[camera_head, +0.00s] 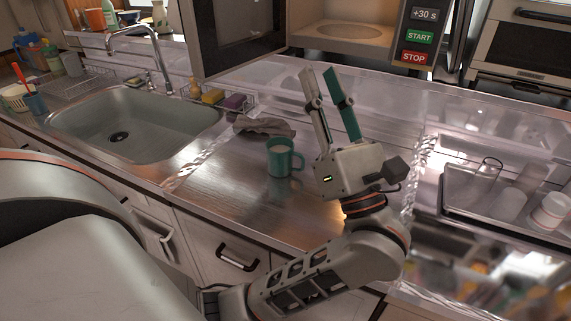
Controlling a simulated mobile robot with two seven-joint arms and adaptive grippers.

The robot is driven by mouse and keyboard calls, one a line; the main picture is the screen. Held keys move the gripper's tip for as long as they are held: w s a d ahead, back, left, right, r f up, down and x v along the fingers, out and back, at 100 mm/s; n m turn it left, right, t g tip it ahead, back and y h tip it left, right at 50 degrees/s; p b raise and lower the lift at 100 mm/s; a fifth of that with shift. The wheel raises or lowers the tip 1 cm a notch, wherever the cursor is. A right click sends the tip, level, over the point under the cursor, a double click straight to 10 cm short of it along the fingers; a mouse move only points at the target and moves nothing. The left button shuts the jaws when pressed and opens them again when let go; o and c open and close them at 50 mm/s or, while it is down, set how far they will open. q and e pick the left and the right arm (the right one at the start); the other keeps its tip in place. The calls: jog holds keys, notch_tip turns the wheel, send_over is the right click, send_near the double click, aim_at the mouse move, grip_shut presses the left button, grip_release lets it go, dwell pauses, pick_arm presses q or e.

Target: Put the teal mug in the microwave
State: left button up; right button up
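The teal mug (279,158) stands upright on the metal counter, with its handle towards the right. The microwave (340,50) is at the top, behind the counter. Its door (237,38) is swung open to the left and its lit cavity shows a round plate (347,31). My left gripper (319,72) is just right of the mug and apart from it. Its fingers point up towards the microwave, spread with a gap between them and nothing held. One finger shows a teal face. My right gripper is not in view.
A sink (130,125) with a faucet (140,47) lies left. A grey cloth (264,126) and sponges (212,96) are behind the mug. A clear bin (460,190) with cups stands right. The counter around the mug is mostly clear.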

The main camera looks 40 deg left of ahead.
pick_arm(q)
jog(key=w+a+f+h+b, duration=0.1)
jog(key=w+a+f+h, duration=0.3)
jog(key=f, duration=0.6)
jog(key=w+f+h+b, duration=0.1)
jog(key=f+h, duration=0.5)
jog(key=f, duration=0.4)
jog(key=b, duration=0.5)
send_near(303, 163)
jog(key=shift+w+a+f, duration=0.15)
jog(key=shift+w+f, duration=0.1)
jog(key=shift+f, duration=0.35)
jog(key=shift+w+a+r, duration=0.25)
jog(key=shift+w+r, duration=0.05)
jog(key=shift+r, duration=0.3)
jog(key=shift+w+a, duration=0.15)
jog(key=shift+a, duration=0.05)
jog(key=x, duration=0.6)
jog(key=shift+a, duration=0.1)
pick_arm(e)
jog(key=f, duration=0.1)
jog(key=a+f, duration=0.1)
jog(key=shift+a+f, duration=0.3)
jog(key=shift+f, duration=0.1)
